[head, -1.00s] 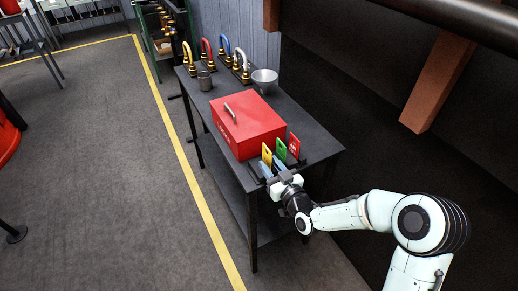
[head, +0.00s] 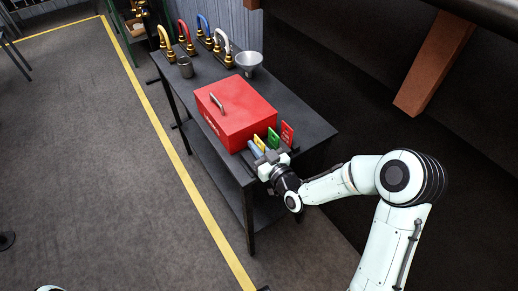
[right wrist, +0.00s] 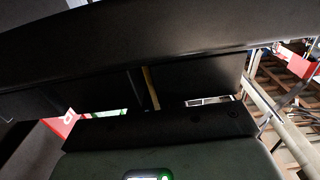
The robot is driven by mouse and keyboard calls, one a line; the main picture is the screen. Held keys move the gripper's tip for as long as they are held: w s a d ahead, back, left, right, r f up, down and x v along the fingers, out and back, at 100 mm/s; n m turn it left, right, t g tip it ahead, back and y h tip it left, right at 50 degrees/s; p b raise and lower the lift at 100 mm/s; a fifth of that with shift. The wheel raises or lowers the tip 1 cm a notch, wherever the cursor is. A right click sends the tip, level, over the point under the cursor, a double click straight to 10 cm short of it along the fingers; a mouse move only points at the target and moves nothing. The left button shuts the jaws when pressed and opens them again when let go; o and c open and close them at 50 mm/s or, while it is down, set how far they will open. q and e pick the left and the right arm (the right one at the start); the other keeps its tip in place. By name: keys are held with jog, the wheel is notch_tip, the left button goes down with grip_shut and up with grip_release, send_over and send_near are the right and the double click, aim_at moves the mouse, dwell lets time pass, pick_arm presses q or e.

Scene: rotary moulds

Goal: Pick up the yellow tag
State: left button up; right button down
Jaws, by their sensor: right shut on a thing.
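The yellow tag (head: 259,141) stands upright at the near end of the table, beside the red toolbox. Only its upper part shows in the head view. My right gripper (head: 258,151) is at the tag, with its jaws shut on it and hiding its lower part. In the right wrist view, a thin yellow strip (right wrist: 151,88), likely the tag seen edge-on, shows between dark finger surfaces. Whether the tag is clear of its holder cannot be told. My left gripper is not in view.
A green tag (head: 273,139) and a red tag (head: 287,134) stand close to the right. The red toolbox (head: 236,111) is just behind. A grey funnel (head: 249,62), a dark canister (head: 185,67) and several coloured hooked handles stand farther back on the dark table (head: 304,113).

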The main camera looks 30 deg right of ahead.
jog(key=shift+r, duration=0.1)
dwell(0.3)
notch_tip(320, 180, up, 20)
jog(key=p, duration=0.3)
